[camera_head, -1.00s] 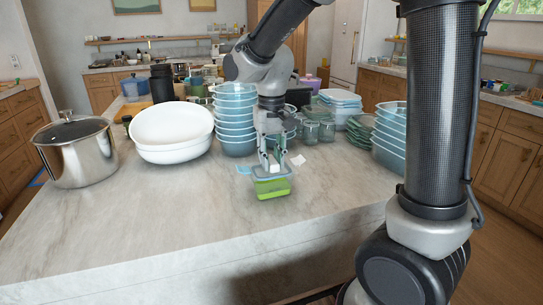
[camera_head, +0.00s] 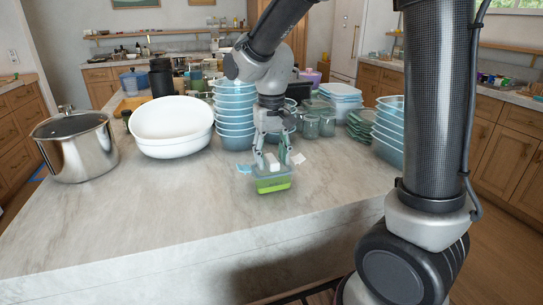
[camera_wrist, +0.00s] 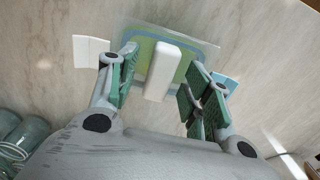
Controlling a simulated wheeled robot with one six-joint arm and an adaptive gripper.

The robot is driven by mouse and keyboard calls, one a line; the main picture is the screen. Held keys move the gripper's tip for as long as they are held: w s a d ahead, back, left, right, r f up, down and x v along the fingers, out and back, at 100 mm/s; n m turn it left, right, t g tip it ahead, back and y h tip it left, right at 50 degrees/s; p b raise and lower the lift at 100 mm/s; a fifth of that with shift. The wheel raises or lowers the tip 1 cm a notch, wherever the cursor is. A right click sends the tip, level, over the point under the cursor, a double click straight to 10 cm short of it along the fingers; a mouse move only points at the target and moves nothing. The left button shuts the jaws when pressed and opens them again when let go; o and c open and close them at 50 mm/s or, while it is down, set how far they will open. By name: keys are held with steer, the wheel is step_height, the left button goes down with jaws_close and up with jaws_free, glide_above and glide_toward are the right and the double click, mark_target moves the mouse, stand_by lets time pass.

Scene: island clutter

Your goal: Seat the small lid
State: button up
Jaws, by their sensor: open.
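A small tub (camera_head: 273,185) with green contents stands on the counter. A clear lid with a pale blue border (camera_wrist: 207,54) lies over its top; I cannot tell whether it sits flush all round. A white block (camera_wrist: 163,72) stands up from the lid's middle, and it also shows in the head view (camera_head: 273,162). My gripper (camera_head: 273,166) is open just above the lid. In the wrist view its fingers (camera_wrist: 160,80) stand on either side of the block, with gaps visible. The fingers hide parts of the lid's edges.
A blue piece (camera_head: 244,169) and a white piece (camera_head: 298,158) lie beside the tub. Behind are stacked blue tubs (camera_head: 236,118) and glass jars (camera_head: 311,125). White bowls (camera_head: 172,145) and a steel pot (camera_head: 78,150) stand left. The counter's front is clear.

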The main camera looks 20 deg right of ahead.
mark_target(276, 161)
step_height(276, 161, up, 12)
stand_by(0.4)
steer(key=shift+f, duration=0.1)
steer(key=s+d+f+t, duration=0.1)
steer(key=s+d+t, duration=0.3)
steer(key=s+d, duration=1.1)
steer(key=s, duration=0.4)
steer(key=shift+f, duration=0.4)
